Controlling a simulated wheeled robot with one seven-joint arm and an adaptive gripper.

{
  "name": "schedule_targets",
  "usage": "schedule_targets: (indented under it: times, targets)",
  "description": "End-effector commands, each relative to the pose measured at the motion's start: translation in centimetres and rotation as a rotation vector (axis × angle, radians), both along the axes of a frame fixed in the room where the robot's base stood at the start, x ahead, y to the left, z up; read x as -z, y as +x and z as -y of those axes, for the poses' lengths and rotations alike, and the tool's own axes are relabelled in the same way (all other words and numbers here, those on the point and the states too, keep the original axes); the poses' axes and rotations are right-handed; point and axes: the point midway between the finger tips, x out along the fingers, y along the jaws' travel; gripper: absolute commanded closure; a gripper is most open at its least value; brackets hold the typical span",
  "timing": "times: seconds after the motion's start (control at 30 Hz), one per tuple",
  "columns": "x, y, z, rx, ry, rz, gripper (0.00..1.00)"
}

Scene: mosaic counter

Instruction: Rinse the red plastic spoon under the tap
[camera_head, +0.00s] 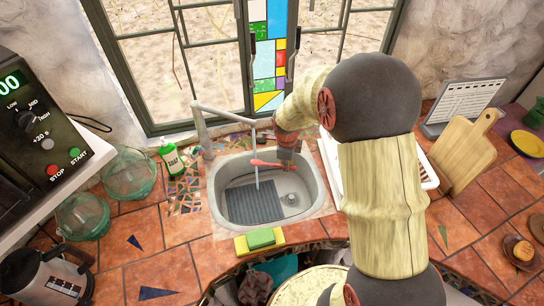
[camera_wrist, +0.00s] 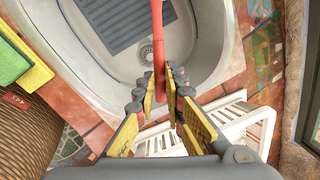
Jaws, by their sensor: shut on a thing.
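The red plastic spoon (camera_head: 266,163) is held above the sink basin (camera_head: 216,205). My gripper (camera_head: 287,152) is shut on its handle, at the right side of the basin. The spoon points left, and its far end meets the thin water stream (camera_head: 257,178) from the grey tap (camera_head: 203,132) in the head view. In the wrist view my gripper's yellow-padded fingers (camera_wrist: 170,88) close around the red spoon (camera_wrist: 158,38), which runs up out of the frame. Its bowl is out of sight there.
A yellow and green sponge (camera_head: 260,238) lies on the front sink edge. A green soap bottle (camera_head: 172,160) stands left of the tap. A white dish rack (camera_wrist: 236,122) sits beside the sink, partly behind my arm in the head view. A grey ribbed mat (camera_head: 252,203) lies in the basin.

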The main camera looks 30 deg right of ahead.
Motion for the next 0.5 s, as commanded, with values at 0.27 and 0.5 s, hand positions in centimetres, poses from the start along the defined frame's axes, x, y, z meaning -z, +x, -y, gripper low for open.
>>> schedule_targets:
  times: [0.27,0.5]
  targets:
    - [-0.4,-0.4,-0.1,0.0,0.0,0.001,1.0]
    - [-1.8,-2.1,-0.4,0.001,0.0,0.001,1.0]
